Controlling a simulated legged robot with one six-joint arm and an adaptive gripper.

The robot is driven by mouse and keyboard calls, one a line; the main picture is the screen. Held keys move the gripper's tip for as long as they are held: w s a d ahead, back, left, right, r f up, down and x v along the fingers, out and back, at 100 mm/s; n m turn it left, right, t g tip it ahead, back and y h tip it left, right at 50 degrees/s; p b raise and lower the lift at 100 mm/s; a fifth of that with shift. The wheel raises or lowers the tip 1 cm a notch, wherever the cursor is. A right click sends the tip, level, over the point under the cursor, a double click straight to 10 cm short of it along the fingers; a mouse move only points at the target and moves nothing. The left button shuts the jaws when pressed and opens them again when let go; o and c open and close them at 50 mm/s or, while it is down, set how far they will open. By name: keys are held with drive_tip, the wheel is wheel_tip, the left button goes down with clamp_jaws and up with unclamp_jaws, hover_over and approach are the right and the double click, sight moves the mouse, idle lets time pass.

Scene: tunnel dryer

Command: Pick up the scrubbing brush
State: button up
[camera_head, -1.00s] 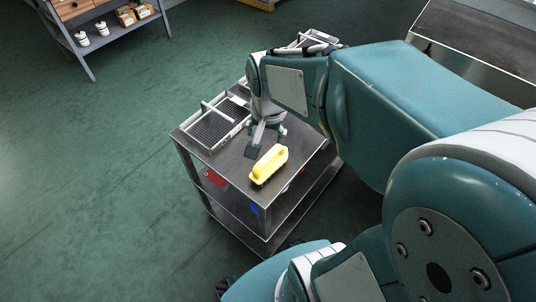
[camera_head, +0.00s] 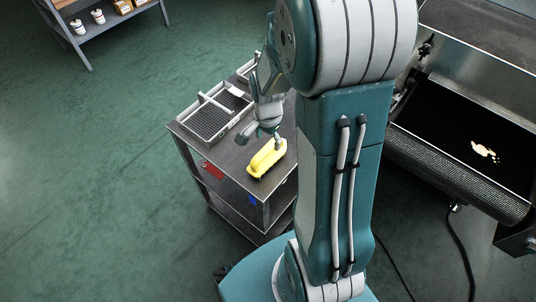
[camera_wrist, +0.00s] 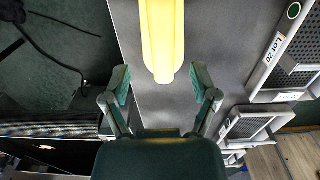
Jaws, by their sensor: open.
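The yellow scrubbing brush (camera_head: 266,158) lies on the top shelf of the dark metal cart (camera_head: 240,183), near its front corner. In the wrist view the brush (camera_wrist: 161,38) runs down from the top edge, its near end just beyond and between my fingertips. In the head view my gripper (camera_head: 260,134) is just above and behind the brush. Whether it touches the brush is hard to tell there. My arm hides the cart's right side.
A mesh tray (camera_head: 212,117) sits on the cart behind the brush. In the wrist view a tray labelled "Lot 20" (camera_wrist: 275,48) is to the right. The dryer's conveyor belt (camera_head: 455,135) stands to the right. A shelf (camera_head: 105,20) is at the far left, with open green floor before it.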

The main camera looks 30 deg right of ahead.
sight(268, 147)
drive_tip(key=f, duration=0.5)
drive_tip(key=shift+w+f, duration=0.1)
drive_tip(key=shift+w, duration=0.1)
clamp_jaws()
